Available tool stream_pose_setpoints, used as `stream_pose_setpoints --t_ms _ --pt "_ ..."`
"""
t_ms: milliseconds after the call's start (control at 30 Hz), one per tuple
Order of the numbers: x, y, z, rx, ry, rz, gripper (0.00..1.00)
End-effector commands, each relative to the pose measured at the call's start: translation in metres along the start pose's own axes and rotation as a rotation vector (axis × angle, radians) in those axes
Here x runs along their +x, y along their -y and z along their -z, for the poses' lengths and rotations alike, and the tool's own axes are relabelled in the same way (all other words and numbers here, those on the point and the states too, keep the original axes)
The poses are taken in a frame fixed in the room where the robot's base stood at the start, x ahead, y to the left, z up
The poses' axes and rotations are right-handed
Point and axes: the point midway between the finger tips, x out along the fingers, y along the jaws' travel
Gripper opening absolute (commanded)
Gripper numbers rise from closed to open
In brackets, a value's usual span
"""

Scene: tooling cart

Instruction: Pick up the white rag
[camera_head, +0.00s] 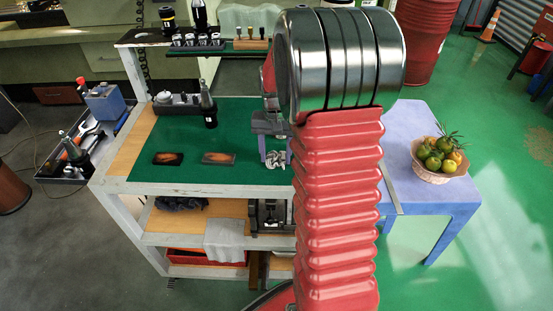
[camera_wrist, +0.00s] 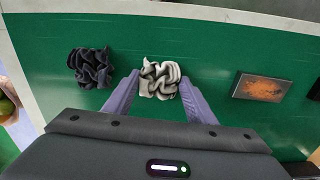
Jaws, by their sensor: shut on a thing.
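The white rag (camera_wrist: 159,80) is a crumpled, pale bundle between the two fingers of my gripper (camera_wrist: 160,92) in the wrist view. My gripper is shut on it, with a finger at each side. In the head view, the rag (camera_head: 278,160) shows small under my gripper (camera_head: 275,153), at the green top of the cart (camera_head: 225,130). I cannot tell whether it touches the mat or is just above it. My arm hides part of the cart top to its right.
A dark crumpled rag (camera_wrist: 91,67) lies left of my gripper in the wrist view. A rusty brown plate (camera_wrist: 262,87) lies to the right. A dark bottle (camera_head: 208,104) stands on the cart. A blue table with a fruit basket (camera_head: 437,172) stands at right.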

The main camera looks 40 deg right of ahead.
Motion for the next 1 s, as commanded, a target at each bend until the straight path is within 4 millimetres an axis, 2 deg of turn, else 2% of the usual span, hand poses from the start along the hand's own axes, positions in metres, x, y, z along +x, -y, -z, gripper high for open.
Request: stream_pose_setpoints --t_ms 300,467,900,1000 --pt "-0.001 0.000 0.000 0.000 0.000 0.000 0.28" --pt "-0.011 0.000 0.001 0.000 -0.003 0.001 0.28" --pt "-0.082 0.000 0.001 0.000 -0.004 0.001 0.28" --pt "-0.093 0.000 0.001 0.000 -0.002 0.001 0.28"
